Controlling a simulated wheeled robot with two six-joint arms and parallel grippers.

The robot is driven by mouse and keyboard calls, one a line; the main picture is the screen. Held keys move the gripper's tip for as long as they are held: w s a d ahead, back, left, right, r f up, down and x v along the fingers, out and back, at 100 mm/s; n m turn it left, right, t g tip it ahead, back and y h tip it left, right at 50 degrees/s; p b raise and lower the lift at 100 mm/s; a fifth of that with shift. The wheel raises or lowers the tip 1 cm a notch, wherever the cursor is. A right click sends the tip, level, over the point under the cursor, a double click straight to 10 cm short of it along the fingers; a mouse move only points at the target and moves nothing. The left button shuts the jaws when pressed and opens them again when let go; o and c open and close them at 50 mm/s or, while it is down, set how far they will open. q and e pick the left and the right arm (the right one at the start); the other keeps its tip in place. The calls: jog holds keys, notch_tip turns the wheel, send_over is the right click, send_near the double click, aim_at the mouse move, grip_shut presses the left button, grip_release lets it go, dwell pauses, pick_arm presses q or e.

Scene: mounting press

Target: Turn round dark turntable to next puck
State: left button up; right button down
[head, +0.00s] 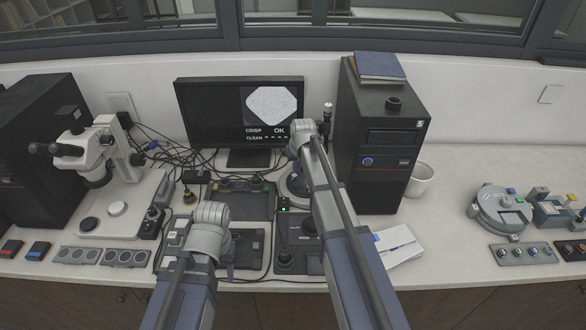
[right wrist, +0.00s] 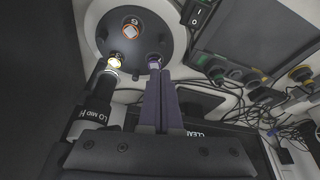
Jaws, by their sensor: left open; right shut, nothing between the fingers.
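The round dark turntable (right wrist: 160,22) is at the top of the right wrist view. In the head view my right arm hides most of the turntable. My left gripper (head: 229,266) is open, low over the front control boxes.
The monitor (head: 243,113) shows a pale specimen with "CRISP OK" and "CLEAN" followed by dashes. A black tower (head: 390,150) stands right of my right arm, with a white cup (head: 420,180) beside it. A white microscope (head: 95,150) stands left. Cables lie behind the control boxes.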

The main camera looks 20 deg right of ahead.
aim_at(305, 190)
jog(key=shift+a, duration=0.1)
jog(key=b+x, duration=0.9)
jog(key=x, duration=0.1)
jog(key=shift+b, duration=0.3)
jog(key=shift+s+n+y, duration=0.3)
jog(key=shift+s+n, duration=0.15)
jog(key=shift+n, duration=0.45)
jog(key=shift+s+d+n+y, duration=0.3)
jog(key=shift+s+d+n, duration=0.1)
jog(key=shift+n, duration=0.4)
jog(key=shift+s+d+n+g+y, duration=0.15)
jog(key=shift+s+d+n+y, duration=0.1)
jog(key=shift+n, duration=0.45)
jog(key=shift+s+d+n+g+y, duration=0.15)
jog(key=shift+s+n, duration=0.1)
jog(key=shift+n, duration=0.45)
jog(key=shift+s+d, duration=0.55)
jog(key=shift+d, duration=0.1)
jog(key=shift+s+d, duration=0.2)
jog(key=shift+d, duration=0.45)
jog(key=shift+s+d, duration=0.1)
jog(key=shift+d, duration=0.3)
